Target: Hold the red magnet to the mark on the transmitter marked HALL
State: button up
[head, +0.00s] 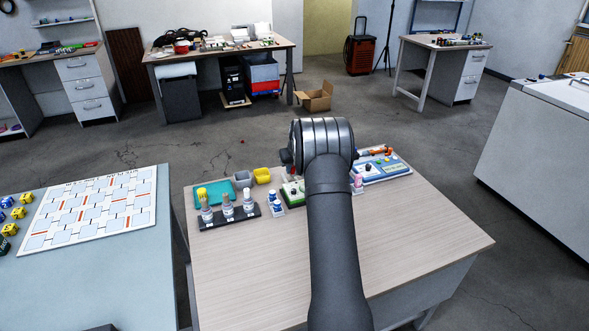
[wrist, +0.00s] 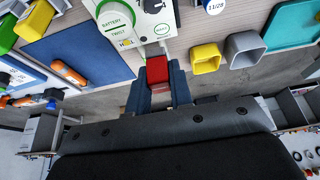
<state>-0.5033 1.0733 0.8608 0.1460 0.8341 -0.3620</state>
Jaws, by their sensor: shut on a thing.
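The red magnet (wrist: 157,70) is between the two blue fingers of my gripper (wrist: 160,82) in the wrist view, and the gripper is shut on it. The transmitter (wrist: 145,28) is a white-faced, green-edged box just beyond the magnet, with a round green-ringed part lettered BATTERY and TWIST and a dark knob. A small coloured mark (wrist: 126,43) that seems to be lettered HALL sits near its edge, up and left of the magnet. I cannot tell whether magnet and transmitter touch. In the head view my arm hides the magnet and most of the green-edged transmitter (head: 291,193).
A yellow bin (head: 262,176) and a grey bin (head: 243,178) stand near a teal tray (head: 217,189). A black rack (head: 230,219) holds several bottles at the left. A blue-and-white panel (head: 385,171) lies right of my arm. The wooden table's (head: 420,235) right front is clear.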

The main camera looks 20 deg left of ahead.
jog(key=shift+w+a+f, duration=0.15)
jog(key=shift+w+a, duration=0.05)
jog(key=shift+a, duration=0.3)
jog(key=shift+w+a+f, duration=0.1)
jog(key=shift+w+a, duration=0.05)
jog(key=shift+a, duration=0.35)
jog(key=shift+f, duration=1.9)
jog(key=shift+f, duration=0.9)
dwell(2.1)
notch_tip(320, 180, up, 7)
dwell(0.8)
jog(key=shift+d, duration=0.1)
